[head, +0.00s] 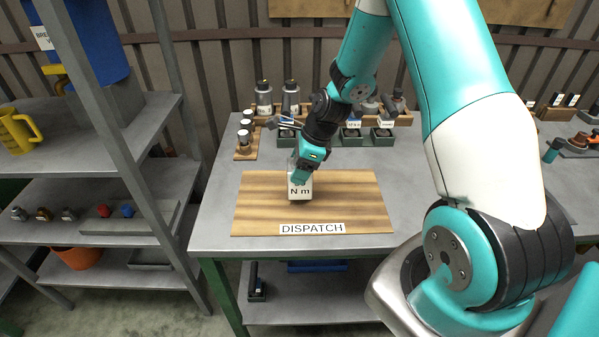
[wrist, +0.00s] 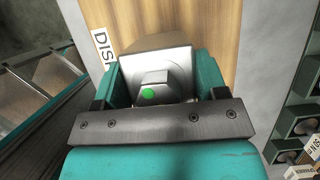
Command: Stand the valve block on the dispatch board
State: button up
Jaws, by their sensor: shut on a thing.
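The valve block (head: 300,192) is a pale block with "N m" lettering on its near face in the head view. In the wrist view the block (wrist: 178,68) shows a grey metal end with a hexagonal boss and a green dot. My gripper (head: 303,174) is shut on it, with a teal finger on each side, and points down.
A wooden rack with grey bottles (head: 264,98) and several dark green trays (head: 382,136) stand behind the board. A small wooden holder (head: 245,150) with white-topped vials is at back left. The board around the block is clear. A grey shelf unit (head: 110,185) stands left.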

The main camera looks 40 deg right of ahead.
jog(key=shift+f, duration=1.1)
jog(key=shift+f, duration=0.15)
jog(key=o, duration=1.6)
